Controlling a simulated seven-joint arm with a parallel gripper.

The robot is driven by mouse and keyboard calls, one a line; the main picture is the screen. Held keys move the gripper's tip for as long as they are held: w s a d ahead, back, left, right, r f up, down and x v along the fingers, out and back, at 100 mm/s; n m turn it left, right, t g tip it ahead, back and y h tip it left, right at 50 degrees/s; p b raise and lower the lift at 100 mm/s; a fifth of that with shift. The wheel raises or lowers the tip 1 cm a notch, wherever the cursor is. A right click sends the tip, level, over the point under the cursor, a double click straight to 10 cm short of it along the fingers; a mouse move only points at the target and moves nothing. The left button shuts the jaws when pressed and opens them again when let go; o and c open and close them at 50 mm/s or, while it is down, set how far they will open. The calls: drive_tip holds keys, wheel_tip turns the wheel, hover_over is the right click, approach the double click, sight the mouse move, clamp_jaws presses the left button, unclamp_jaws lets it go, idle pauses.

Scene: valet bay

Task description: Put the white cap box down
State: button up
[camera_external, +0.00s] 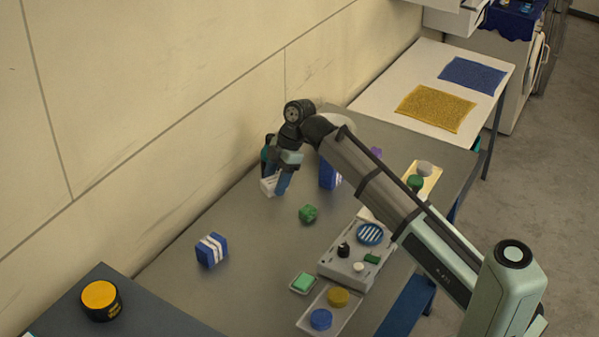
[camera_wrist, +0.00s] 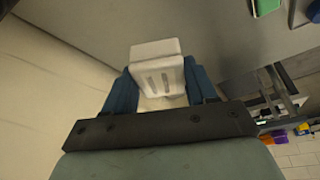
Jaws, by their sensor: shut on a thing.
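The white cap box (camera_external: 268,187) is held in my gripper (camera_external: 276,181) near the wall side of the grey table (camera_external: 240,215). In the wrist view the white box (camera_wrist: 157,62) sits between the two blue fingers of my gripper (camera_wrist: 160,84), with two slots on its face. The fingers are shut on its sides. The box is partly hidden by a finger in the external view. I cannot tell whether its underside touches the table.
A blue-and-white striped box (camera_external: 211,251) stands left of centre, a green lump (camera_external: 308,213) lies right of the gripper, and a blue box (camera_external: 328,176) is behind it. A grey organiser (camera_external: 341,268) with small parts lies at front right. Table between striped box and gripper is clear.

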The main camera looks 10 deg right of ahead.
drive_tip(key=w+d+m+t, duration=0.1)
drive_tip(key=w+d+m, duration=0.3)
drive_tip(key=w+d, duration=0.8)
drive_tip(key=m+t+h, duration=0.1)
drive_tip(key=m+t, duration=0.3)
drive_tip(key=m, duration=0.5)
hover_over(398, 142)
drive_tip(key=s+d, duration=0.1)
wheel_tip(398, 142, down, 5)
drive_tip(key=shift+f, duration=5.2)
drive_tip(key=shift+f, duration=0.1)
drive_tip(key=o, duration=1.1)
drive_tip(key=shift+c, duration=0.2)
